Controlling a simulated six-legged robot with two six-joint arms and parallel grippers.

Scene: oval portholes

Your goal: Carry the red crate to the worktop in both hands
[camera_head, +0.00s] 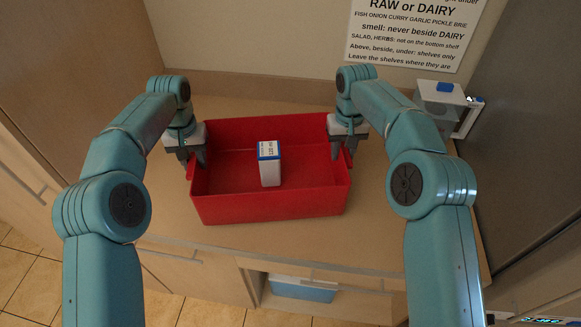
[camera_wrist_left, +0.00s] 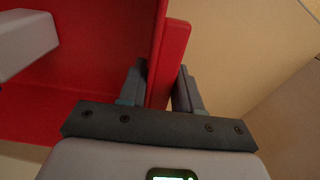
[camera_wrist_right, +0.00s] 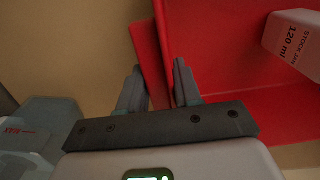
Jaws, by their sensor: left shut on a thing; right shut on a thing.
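The red crate (camera_head: 270,206) is in the middle of the head view, over or on the tan worktop (camera_head: 245,235); I cannot tell whether its base touches. My left gripper (camera_head: 194,160) is shut on the crate's left wall, with one finger on each side of the wall in the left wrist view (camera_wrist_left: 160,88). My right gripper (camera_head: 343,150) is shut on the right wall, which shows between its fingers in the right wrist view (camera_wrist_right: 158,85). The crate looks about level.
A white container with a blue top (camera_head: 440,98) stands at the worktop's back right. A printed notice (camera_head: 412,30) hangs on the back wall. A blue and white box (camera_head: 302,288) sits in an open space under the worktop. Cabinet walls flank both sides.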

